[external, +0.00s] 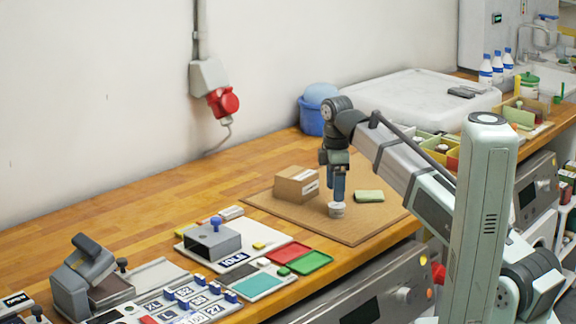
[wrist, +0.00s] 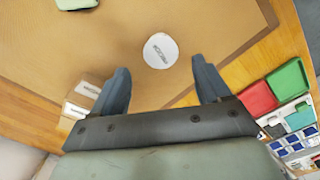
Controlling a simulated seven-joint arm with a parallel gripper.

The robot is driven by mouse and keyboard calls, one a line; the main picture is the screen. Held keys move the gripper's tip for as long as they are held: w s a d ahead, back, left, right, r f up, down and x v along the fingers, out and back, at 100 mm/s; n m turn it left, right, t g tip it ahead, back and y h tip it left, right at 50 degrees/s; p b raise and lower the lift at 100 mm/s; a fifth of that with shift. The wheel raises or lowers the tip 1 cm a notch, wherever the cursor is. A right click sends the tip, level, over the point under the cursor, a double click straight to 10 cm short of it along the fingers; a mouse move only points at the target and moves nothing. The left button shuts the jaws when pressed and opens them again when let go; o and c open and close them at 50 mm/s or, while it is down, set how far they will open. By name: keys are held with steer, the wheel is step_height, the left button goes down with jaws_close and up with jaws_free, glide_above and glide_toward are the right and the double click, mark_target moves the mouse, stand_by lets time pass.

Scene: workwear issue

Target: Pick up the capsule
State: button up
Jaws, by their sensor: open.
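The capsule seems to be the small white round piece with dark print on its top. It sits on the brown board (external: 262,205) in the external view (external: 337,210), right by the fingertips of my gripper (external: 338,198). In the wrist view the white capsule (wrist: 160,50) lies ahead of and between the two blue-grey fingers of my gripper (wrist: 160,78). The fingers are wide apart with nothing between them. Neither finger visibly touches the capsule.
A cardboard box (external: 296,186) stands on the board left of my gripper. Red (external: 288,253) and green (external: 311,263) trays and a grey stamping device (external: 212,241) are nearer the front left. The board around the capsule is clear.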

mark_target(337, 205)
steer(key=shift+d+f, duration=0.15)
steer(key=shift+f, duration=1.25)
steer(key=shift+d+f, duration=0.15)
steer(key=shift+f, duration=1.2)
steer(key=c, duration=1.1)
steer(key=shift+r, duration=0.1)
